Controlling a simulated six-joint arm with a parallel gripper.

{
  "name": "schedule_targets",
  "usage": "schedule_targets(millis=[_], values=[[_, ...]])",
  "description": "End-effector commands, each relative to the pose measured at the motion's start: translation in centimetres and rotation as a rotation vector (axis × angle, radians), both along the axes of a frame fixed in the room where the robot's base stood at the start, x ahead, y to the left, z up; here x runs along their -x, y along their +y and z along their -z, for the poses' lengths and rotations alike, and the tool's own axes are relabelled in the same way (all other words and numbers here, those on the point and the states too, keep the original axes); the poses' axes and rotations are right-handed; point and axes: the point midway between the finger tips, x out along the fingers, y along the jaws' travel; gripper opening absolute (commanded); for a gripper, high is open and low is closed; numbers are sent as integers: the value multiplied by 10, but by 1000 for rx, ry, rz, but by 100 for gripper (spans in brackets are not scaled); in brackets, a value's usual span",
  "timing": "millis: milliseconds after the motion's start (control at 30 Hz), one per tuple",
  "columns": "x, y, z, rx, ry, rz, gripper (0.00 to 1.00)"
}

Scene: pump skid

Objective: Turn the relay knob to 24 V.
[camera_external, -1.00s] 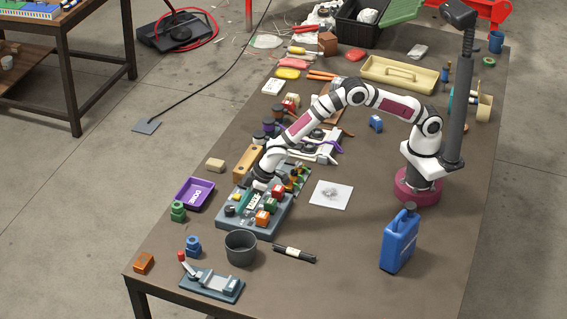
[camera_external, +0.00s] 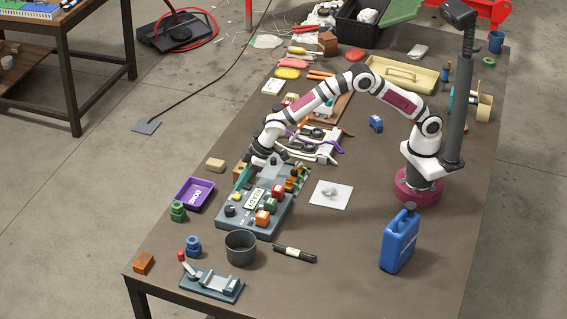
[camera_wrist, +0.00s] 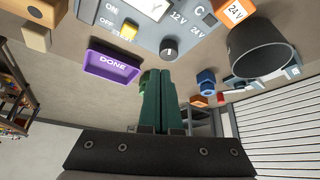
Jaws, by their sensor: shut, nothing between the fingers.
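The relay knob (camera_wrist: 169,48) is a dark round knob with a light mark, on the grey panel (camera_wrist: 150,32). The labels 12 V and 24 V are printed beside it in the wrist view; I cannot tell for certain which one its mark faces. In the external view the knob (camera_external: 230,211) sits at the panel's front left. My gripper (camera_external: 239,186) has green fingers, over the panel's left back edge, apart from the knob. In the wrist view the gripper (camera_wrist: 161,75) is shut and empty, its fingertips below the knob in the picture.
A yellow switch (camera_wrist: 129,30) marked ON and OFF is beside the knob. An orange block (camera_external: 262,217) marked 24 V is on the panel. A purple DONE tray (camera_external: 195,193) lies left of the panel. A dark grey pot (camera_external: 241,248) stands in front.

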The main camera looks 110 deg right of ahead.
Motion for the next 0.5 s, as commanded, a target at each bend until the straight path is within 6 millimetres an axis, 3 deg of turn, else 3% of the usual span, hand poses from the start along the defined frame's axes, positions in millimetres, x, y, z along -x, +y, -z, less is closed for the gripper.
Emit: schedule_targets(millis=[300,500], values=[[1,1,47,-1,3,-1,0],[0,1,67,0,2,-2,0]])
